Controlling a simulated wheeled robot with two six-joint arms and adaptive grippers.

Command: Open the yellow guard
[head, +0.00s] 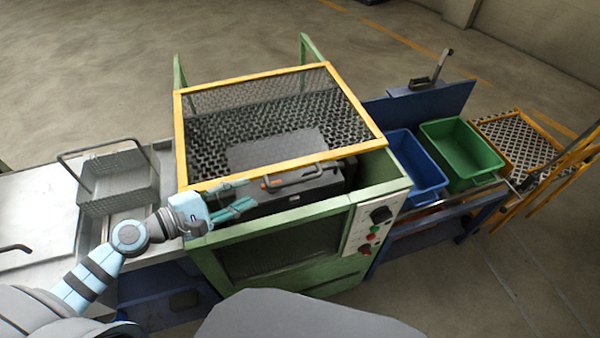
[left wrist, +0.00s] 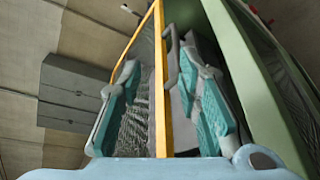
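The yellow guard (head: 286,163) is a yellow frame with dark mesh, lying across the top of the green machine (head: 275,240). A grey bar handle (head: 297,176) sits along its front edge. My left gripper (head: 248,195) is at the front left part of that edge, left of the handle. In the left wrist view my left gripper (left wrist: 165,90) has its fingers wide apart. The guard's yellow bar (left wrist: 160,80) runs between them in the picture, with the handle (left wrist: 173,50) near the right finger. I cannot tell if either finger touches. My right gripper is not in view.
A wire basket (head: 118,185) stands on the left bench. A blue bin (head: 415,170) and a green bin (head: 462,150) stand to the right. A control panel (head: 372,228) with a knob and buttons is on the machine's front right. Green posts (head: 312,50) rise behind the guard.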

